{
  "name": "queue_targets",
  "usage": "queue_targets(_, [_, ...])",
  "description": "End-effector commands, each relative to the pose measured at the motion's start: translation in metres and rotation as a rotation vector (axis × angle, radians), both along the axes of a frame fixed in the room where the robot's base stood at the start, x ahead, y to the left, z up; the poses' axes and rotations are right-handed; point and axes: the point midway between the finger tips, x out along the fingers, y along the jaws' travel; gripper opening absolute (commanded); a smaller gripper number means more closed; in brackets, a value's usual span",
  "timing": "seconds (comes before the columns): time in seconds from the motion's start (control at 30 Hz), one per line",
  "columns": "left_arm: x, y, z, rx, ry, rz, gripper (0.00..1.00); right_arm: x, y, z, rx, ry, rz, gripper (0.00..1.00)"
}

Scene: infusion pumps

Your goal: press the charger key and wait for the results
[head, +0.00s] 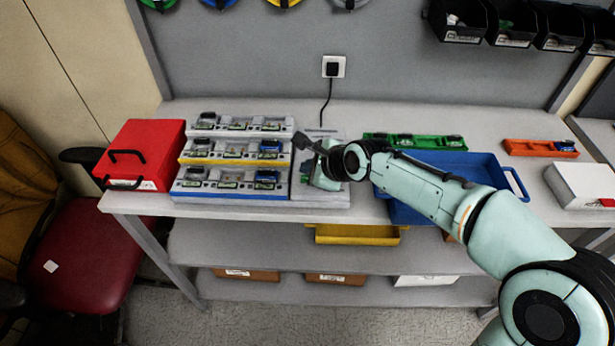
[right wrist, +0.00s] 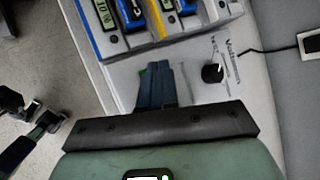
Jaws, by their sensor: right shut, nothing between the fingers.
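The charger (head: 238,186) stands on the table with three stepped rows in white, yellow and blue, holding several small modules, some with blue parts. Its plain light panel (head: 322,199) is at the right end. In the right wrist view the panel bears a black knob (right wrist: 212,73) and printed lettering. My right gripper (head: 307,174) is shut and empty, low over this panel. Its fingers (right wrist: 156,72) come down on the panel beside the rows. My left gripper is not in view.
A red box (head: 146,147) stands left of the charger. A blue tray (head: 478,164) and a green rack (head: 385,138) lie to the right, near my right arm. A cord runs to a wall socket (head: 333,60). A red chair (head: 85,255) is at left.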

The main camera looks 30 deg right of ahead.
Motion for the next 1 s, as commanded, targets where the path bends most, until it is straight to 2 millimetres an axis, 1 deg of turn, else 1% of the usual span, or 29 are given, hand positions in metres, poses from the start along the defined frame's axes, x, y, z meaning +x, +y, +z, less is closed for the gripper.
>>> queue_targets(0.73, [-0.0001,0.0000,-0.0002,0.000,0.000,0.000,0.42,0.0000,0.0000,-0.0004,0.000,0.000,0.000,0.00])
queue_targets(1.0, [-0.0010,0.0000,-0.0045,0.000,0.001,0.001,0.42,0.0000,-0.0001,-0.0088,-0.001,0.001,-0.001,0.00])
